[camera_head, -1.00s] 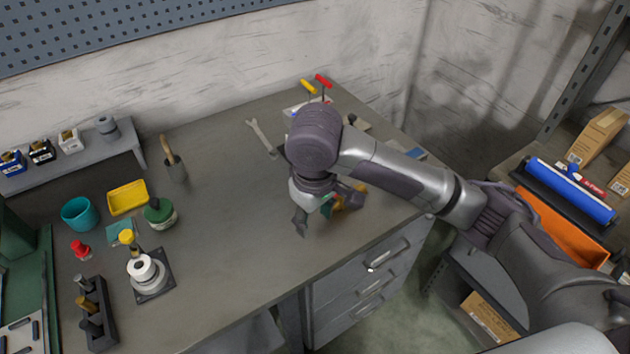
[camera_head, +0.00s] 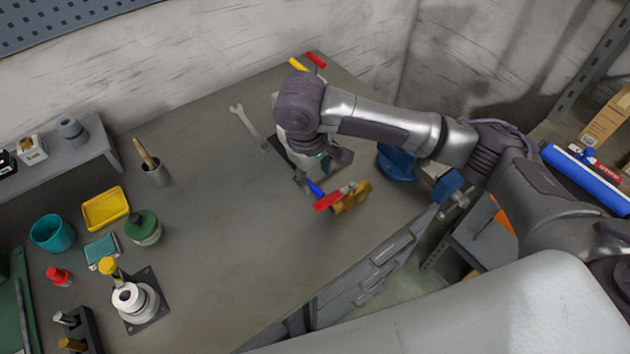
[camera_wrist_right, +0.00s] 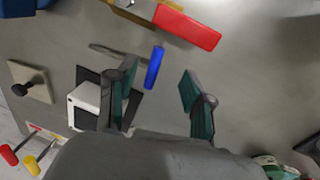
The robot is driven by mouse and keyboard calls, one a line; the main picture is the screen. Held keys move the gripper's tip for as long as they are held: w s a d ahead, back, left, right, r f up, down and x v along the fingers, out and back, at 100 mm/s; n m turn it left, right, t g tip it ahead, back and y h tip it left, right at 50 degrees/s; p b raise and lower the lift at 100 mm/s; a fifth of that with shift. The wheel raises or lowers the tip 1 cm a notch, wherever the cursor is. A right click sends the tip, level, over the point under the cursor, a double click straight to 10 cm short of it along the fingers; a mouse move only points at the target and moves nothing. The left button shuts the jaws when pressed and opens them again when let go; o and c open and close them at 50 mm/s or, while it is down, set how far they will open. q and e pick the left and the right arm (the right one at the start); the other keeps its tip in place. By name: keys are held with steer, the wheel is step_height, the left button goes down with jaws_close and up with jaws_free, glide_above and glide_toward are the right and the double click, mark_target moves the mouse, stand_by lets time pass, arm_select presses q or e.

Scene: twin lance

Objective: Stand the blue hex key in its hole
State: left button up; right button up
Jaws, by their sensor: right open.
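The blue hex key (camera_head: 315,188) lies on the workbench; its blue handle (camera_wrist_right: 154,68) shows between the fingertips in the right wrist view, nearer the left finger. Its metal shaft is not clear. My right gripper (camera_head: 318,170) is open above the key, and its fingers (camera_wrist_right: 160,80) do not hold it. The white holder block (camera_wrist_right: 84,106) is partly hidden by a finger in the wrist view and mostly by my arm in the head view. A yellow hex key (camera_head: 298,65) and a red hex key (camera_head: 316,60) stand there. Its empty hole cannot be made out. My left gripper is out of view.
A brass valve with a red handle (camera_head: 328,201) lies close by the blue key. A wrench (camera_head: 246,125) lies left of my gripper. A blue tool (camera_head: 397,162) is to the right. The bench's middle is clear; cups and jars stand left.

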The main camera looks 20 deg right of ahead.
mark_target(317, 189)
steer(key=shift+w+d+f, duration=0.1)
steer(key=shift+f, duration=0.45)
steer(key=f, duration=0.3)
steer(key=w+f+p, duration=0.1)
steer(key=shift+d+f, duration=0.25)
steer(key=shift+f, duration=0.05)
steer(key=shift+d+f, duration=0.1)
steer(key=shift+f, duration=0.35)
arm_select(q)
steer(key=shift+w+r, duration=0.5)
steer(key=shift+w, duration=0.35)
arm_select(e)
steer(key=shift+w, duration=0.1)
jaws_close()
